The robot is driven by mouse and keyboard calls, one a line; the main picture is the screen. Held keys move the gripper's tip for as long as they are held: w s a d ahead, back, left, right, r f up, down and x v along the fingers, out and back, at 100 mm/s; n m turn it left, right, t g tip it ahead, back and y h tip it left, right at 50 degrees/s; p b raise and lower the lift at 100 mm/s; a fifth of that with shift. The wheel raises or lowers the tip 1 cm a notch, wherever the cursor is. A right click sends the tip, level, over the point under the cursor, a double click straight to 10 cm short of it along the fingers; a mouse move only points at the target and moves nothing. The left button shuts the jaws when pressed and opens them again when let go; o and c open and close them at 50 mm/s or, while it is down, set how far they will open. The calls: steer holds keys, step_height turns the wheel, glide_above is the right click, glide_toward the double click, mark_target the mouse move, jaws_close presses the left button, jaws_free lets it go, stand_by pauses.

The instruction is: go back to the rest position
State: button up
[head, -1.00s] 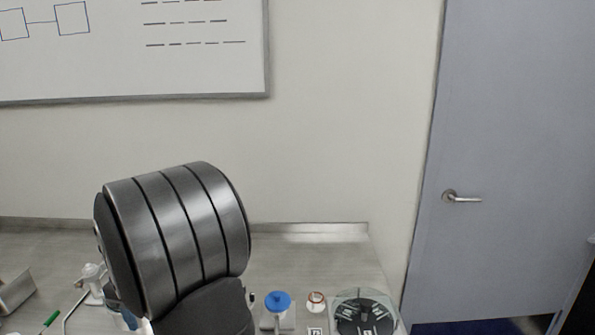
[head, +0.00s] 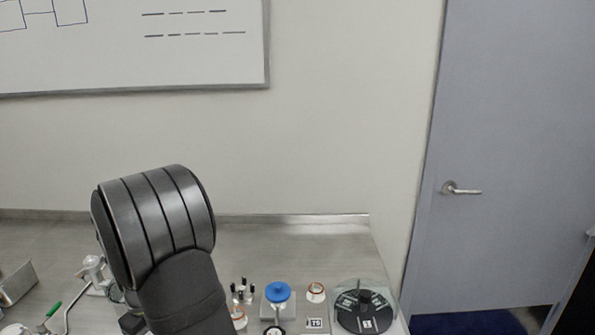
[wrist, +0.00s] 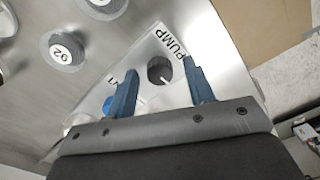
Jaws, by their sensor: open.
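My gripper (wrist: 158,92) shows in the wrist view with its two blue fingers spread apart. No object is held between them. Beyond the fingers lies a plate marked PUMP (wrist: 176,42) with a dark round knob (wrist: 160,70) on it. In the head view my large grey arm link stands at the left above the bench (head: 290,245), and the gripper itself is hidden from that view.
The bench holds a blue-topped item (head: 277,292), an orange-rimmed jar (head: 316,292), a dark round device (head: 364,308) under a clear cover and several dark pegs (head: 242,290). A green-handled tool (head: 53,309) and a metal tray (head: 17,284) lie left. A whiteboard (head: 180,60) hangs behind.

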steer(key=m, duration=1.3)
steer(key=shift+m, duration=0.3)
stand_by(0.6)
steer(key=n, duration=0.8)
steer(key=shift+n, duration=0.9)
steer(key=shift+m, duration=0.3)
